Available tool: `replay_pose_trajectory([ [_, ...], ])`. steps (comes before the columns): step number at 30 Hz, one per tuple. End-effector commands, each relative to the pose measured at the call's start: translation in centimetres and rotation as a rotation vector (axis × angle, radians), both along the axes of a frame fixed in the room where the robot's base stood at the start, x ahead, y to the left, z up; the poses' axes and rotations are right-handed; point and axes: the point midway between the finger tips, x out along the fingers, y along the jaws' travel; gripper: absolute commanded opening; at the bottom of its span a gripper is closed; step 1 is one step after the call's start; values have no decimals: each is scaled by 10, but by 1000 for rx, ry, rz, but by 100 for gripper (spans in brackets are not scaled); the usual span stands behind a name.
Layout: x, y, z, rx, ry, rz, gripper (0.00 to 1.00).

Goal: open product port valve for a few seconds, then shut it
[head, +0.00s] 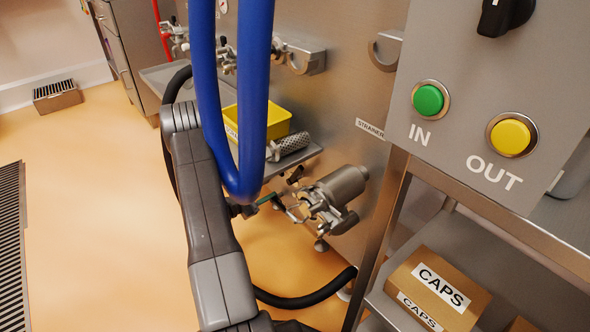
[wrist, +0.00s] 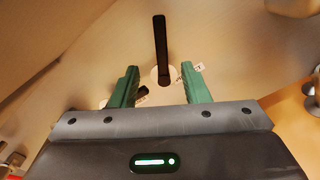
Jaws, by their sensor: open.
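In the wrist view a black bar-shaped lever (wrist: 161,40) stands upright, its lower end at a round pale disc. A small white label beside it is mostly covered by a finger, so I cannot read it. My gripper (wrist: 160,68) has its two green fingers apart, one on each side of the lever's lower end in the picture, with clear gaps and nothing held. In the head view a green finger of my gripper (head: 268,199) shows just right of the blue hose, near a small black handle (head: 295,174); I cannot tell whether that is the same lever.
A metal strainer (head: 342,186) with clamps is on the steel wall right of my gripper. A yellow bin (head: 270,122) and a perforated cylinder (head: 288,146) sit on a shelf. Blue hoses (head: 255,90) hang in front of my arm. A CAPS box (head: 428,288) stands lower right.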

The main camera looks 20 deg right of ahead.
Motion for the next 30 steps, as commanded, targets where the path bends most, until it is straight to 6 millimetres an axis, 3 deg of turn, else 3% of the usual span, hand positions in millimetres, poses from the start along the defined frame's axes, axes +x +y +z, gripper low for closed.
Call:
replay_pose_trajectory([
  [18,36,-107,-2,0,-2,-4,42],
  [24,41,-121,0,-1,0,-2,42],
  [30,42,-123,0,0,1,-1,42],
])
